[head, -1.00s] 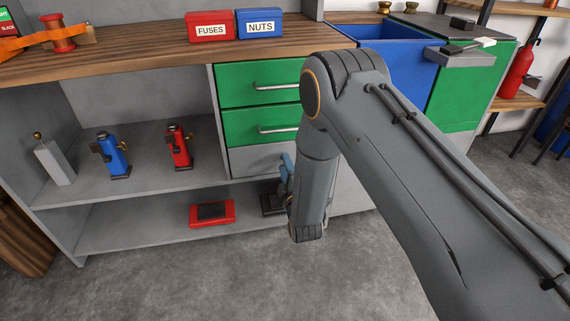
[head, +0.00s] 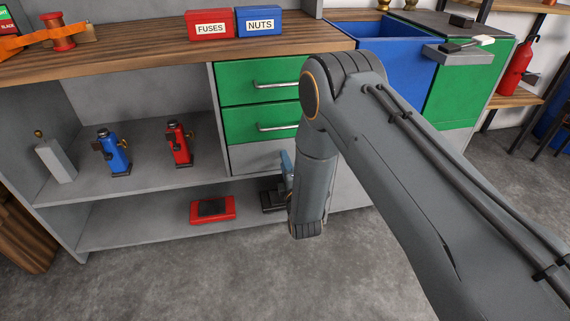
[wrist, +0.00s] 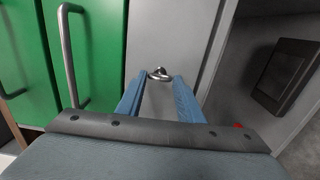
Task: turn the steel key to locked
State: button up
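The steel key (wrist: 158,74) is a small shiny ring-like piece on the face of the grey drawer (wrist: 170,35), which also shows in the head view (head: 252,158) below two green drawers. My gripper (wrist: 161,82) has two blue fingers that stand apart, one on each side of the key in the wrist view. I see a gap between each finger and the key, and cannot tell whether the tips reach its depth. In the head view only a blue part of my gripper (head: 287,166) shows beside my arm; the key is hidden there.
Green drawers with bar handles (head: 278,127) lie above the grey one; one handle (wrist: 68,55) is left of my gripper in the wrist view. Blue (head: 116,155) and red (head: 178,145) devices stand on the middle shelf.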

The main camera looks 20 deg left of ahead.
jog(key=o, duration=0.3)
jog(key=shift+s, duration=0.1)
jog(key=p+v, duration=0.1)
jog(key=v, duration=0.6)
jog(key=shift+s+d, duration=0.2)
jog(key=shift+s, duration=0.1)
